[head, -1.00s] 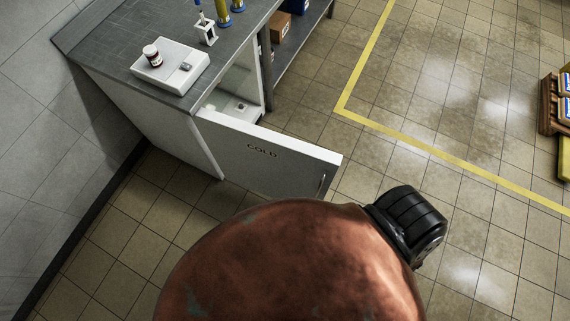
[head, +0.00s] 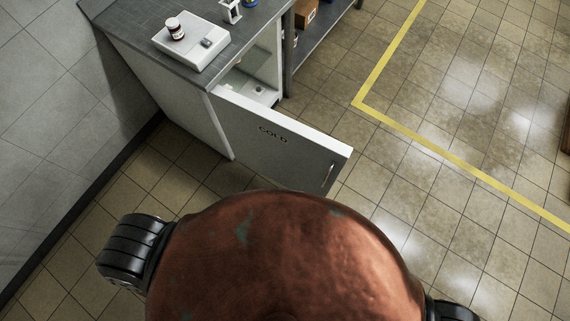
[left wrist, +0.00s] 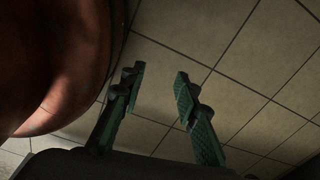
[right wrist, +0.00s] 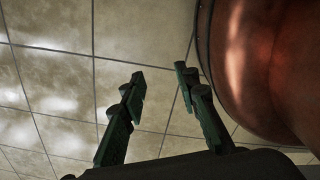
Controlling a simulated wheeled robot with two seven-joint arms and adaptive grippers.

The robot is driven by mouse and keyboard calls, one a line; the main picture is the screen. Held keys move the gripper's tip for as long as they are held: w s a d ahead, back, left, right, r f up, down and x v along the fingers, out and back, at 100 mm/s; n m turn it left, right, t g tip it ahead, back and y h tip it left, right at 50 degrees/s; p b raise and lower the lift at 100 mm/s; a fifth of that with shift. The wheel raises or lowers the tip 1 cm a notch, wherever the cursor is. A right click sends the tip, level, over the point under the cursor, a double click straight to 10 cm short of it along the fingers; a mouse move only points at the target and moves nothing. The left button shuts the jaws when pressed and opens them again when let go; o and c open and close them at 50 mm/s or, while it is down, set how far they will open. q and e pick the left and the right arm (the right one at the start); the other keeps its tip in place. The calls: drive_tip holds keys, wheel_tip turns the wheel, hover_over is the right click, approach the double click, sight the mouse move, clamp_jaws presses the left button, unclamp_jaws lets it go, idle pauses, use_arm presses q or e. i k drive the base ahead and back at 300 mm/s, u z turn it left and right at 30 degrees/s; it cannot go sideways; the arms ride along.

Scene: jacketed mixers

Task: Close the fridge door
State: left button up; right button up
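My left gripper (left wrist: 160,80) is open and empty above the floor tiles in the left wrist view. My right gripper (right wrist: 159,80) is open and empty above the tiles in the right wrist view. Neither gripper shows in the head view, and both are clear of the door.
My copper-coloured body fills the bottom of the head view, close to the door. A grey counter (head: 130,22) carries a white device (head: 192,42) with a small red-and-white jar (head: 174,29). A wall stands at left. Open floor with a yellow line (head: 440,155) lies at right.

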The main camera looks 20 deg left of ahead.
sight(287, 151)
drive_tip(key=k, duration=0.85)
drive_tip(key=u, duration=0.4)
